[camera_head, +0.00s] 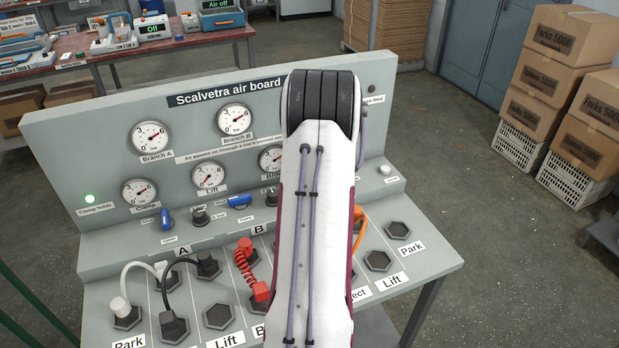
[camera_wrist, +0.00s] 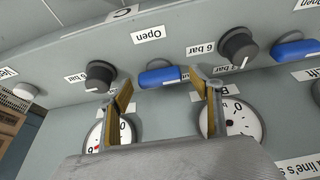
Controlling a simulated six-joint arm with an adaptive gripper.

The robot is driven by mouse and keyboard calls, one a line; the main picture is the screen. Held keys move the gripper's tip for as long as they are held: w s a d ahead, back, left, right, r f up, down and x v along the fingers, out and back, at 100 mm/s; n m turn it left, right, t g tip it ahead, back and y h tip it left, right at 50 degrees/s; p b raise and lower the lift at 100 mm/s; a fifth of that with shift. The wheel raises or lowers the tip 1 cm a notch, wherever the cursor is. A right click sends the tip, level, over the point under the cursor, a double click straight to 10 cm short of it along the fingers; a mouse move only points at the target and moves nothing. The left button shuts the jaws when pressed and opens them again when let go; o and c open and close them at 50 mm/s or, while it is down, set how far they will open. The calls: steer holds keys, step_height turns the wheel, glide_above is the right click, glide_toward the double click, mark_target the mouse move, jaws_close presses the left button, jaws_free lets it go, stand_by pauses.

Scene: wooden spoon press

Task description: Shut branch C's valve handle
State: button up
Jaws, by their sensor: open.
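In the wrist view, a blue valve handle (camera_wrist: 160,77) sits near the "C" label (camera_wrist: 122,14), with an "Open" label (camera_wrist: 149,34) between them. The handle lies lengthwise across the picture. My gripper (camera_wrist: 163,92) is open, its two fingers apart with the handle showing between and just beyond the tips. I cannot tell whether either finger touches it. In the head view, my arm hides this handle and the gripper. Blue handles for branch A (camera_head: 165,219) and branch B (camera_head: 239,201) show left of the arm; one more blue handle (camera_wrist: 295,48) shows at the wrist view's right.
Dark regulator knobs (camera_wrist: 100,75) and (camera_wrist: 238,47) flank the handle. Round gauges (camera_wrist: 230,118) are close by the fingers. The sloped board (camera_head: 60,150) carries several gauges. Hoses, including a red coiled one (camera_head: 246,266), and hexagonal sockets occupy the front shelf.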

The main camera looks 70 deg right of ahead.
steer(key=v, duration=1.1)
steer(key=shift+s+r, duration=0.2)
steer(key=shift+r, duration=0.15)
steer(key=shift+a+m, duration=0.2)
steer(key=shift+m, duration=0.1)
stand_by(0.3)
steer(key=s+a+f+m+y, duration=0.1)
steer(key=a+f+m+y, duration=0.1)
steer(key=a, duration=0.5)
steer(key=w+a+r+n, duration=0.1)
steer(key=w+a+r, duration=0.1)
steer(key=a, duration=0.7)
steer(key=w+a+r+n, duration=0.1)
steer(key=w+a+r, duration=0.15)
steer(key=a, duration=0.65)
steer(key=w+a+r+n, duration=0.1)
steer(key=a+r, duration=0.2)
steer(key=a, duration=0.6)
steer(key=s+a+r+n+t, duration=0.1)
steer(key=a+n, duration=0.2)
steer(key=a, duration=0.5)
steer(key=s+a+r+n, duration=0.2)
steer(key=a+n, duration=0.1)
steer(key=a, duration=0.5)
steer(key=s+a+r+n+t+y, duration=0.1)
steer(key=a+r+n, duration=0.1)
steer(key=a, duration=0.6)
steer(key=shift+r+n+t, duration=0.2)
steer(key=shift+n+t, duration=0.1)
steer(key=shift+n, duration=0.1)
